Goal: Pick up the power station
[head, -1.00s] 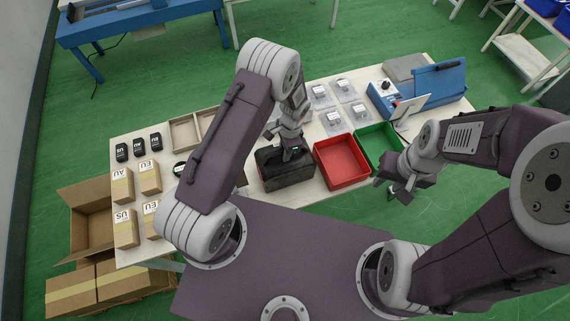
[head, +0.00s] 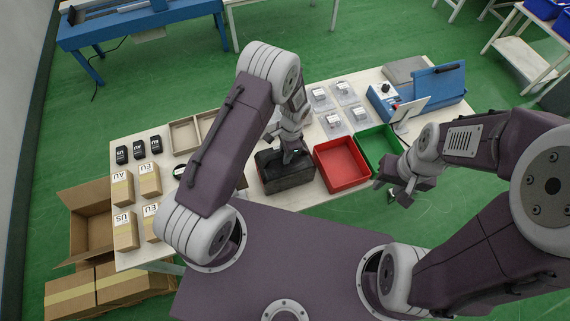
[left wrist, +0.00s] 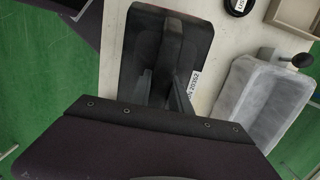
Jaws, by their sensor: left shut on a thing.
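The power station (head: 287,180) is a dark box on the table, left of the red bin, in the head view. It also shows in the left wrist view (left wrist: 196,42), with a dark handle bar across its top and a white label at its side. My left gripper (head: 292,156) reaches down onto its top and is shut on the handle; the grip is partly hidden by the dark parts (left wrist: 160,90). The box appears to rest on the table. My right gripper (head: 393,192) is empty beside the green bin, near the table's front edge, with its fingers apart.
A red bin (head: 342,187) stands right beside the power station, then a green bin (head: 397,134). Small boxes (head: 149,179) and black devices (head: 139,149) lie at the left. Clear trays (head: 334,126) and a blue machine (head: 436,90) stand behind.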

